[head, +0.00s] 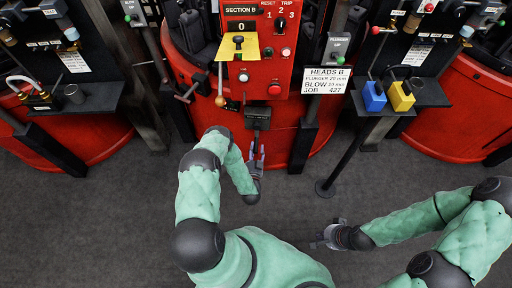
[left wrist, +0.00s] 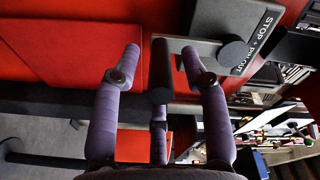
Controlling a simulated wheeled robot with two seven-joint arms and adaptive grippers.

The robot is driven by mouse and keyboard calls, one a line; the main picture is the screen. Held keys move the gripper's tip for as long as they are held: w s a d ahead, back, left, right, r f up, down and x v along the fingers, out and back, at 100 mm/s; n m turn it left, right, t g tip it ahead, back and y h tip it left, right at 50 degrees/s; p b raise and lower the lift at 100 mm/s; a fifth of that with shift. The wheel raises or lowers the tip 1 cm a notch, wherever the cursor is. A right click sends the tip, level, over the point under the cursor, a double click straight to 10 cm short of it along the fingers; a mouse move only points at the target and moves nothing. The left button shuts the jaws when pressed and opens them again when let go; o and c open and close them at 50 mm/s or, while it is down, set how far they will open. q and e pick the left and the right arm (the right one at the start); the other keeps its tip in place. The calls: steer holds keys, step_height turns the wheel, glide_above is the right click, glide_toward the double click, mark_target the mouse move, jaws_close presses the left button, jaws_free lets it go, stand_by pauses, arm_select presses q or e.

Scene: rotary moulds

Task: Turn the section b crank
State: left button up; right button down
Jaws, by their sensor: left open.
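The section B panel (head: 262,65) is a red box with dials and buttons, and its display reads 0. Below it is a dark grey box (head: 258,113). In the left wrist view this crank box (left wrist: 232,22) has a label reading in part "STOP" and "PULL OUT". The crank's arm (left wrist: 190,44) runs left from a round hub to a black cylindrical handle (left wrist: 160,72). My left gripper (head: 257,158) is open below the box. In the left wrist view its purple fingers (left wrist: 160,70) stand either side of the handle, apart from it. My right gripper (head: 328,234) looks open and empty over the floor.
A sign reading "HEADS B" (head: 326,80) stands on a post right of the panel. A blue block (head: 374,97) and a yellow block (head: 401,97) sit on a right-hand shelf. Red machine bodies line the back. The grey floor (head: 95,210) is clear.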

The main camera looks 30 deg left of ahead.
mark_target(257, 138)
arm_select(q)
steer(key=shift+x, duration=1.15)
jaws_close()
steer(key=shift+s, duration=0.1)
